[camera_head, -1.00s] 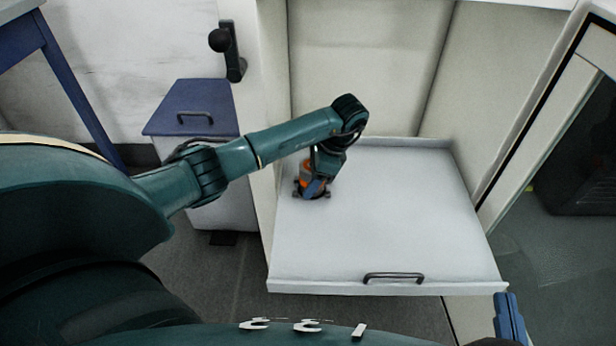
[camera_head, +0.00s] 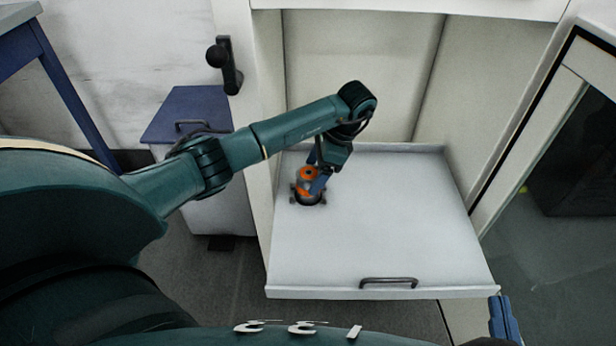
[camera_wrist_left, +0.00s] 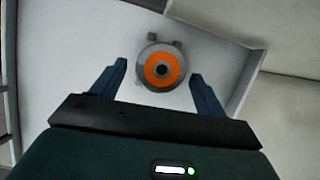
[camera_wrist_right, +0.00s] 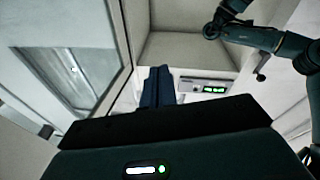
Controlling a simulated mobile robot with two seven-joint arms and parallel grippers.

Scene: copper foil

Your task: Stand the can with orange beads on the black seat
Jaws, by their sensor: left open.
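The can with orange beads (camera_head: 308,174) stands upright at the left of the white pull-out tray. A dark base with small stubs (camera_head: 307,200) shows under it; it looks like the black seat, mostly covered by the can. In the left wrist view the can (camera_wrist_left: 161,69) appears from above as an orange ring with a dark centre, with grey stubs around its edge. My left gripper (camera_head: 320,184) is open just above and beside the can, its fingers apart on either side of it in the wrist view. My right gripper (camera_wrist_right: 157,86) is shut and empty, away from the tray.
The white tray (camera_head: 390,225) is pulled out, with a dark handle (camera_head: 388,282) on its front edge; its middle and right are bare. Cabinet walls stand behind and beside it. A blue-topped cabinet (camera_head: 187,108) is at the left.

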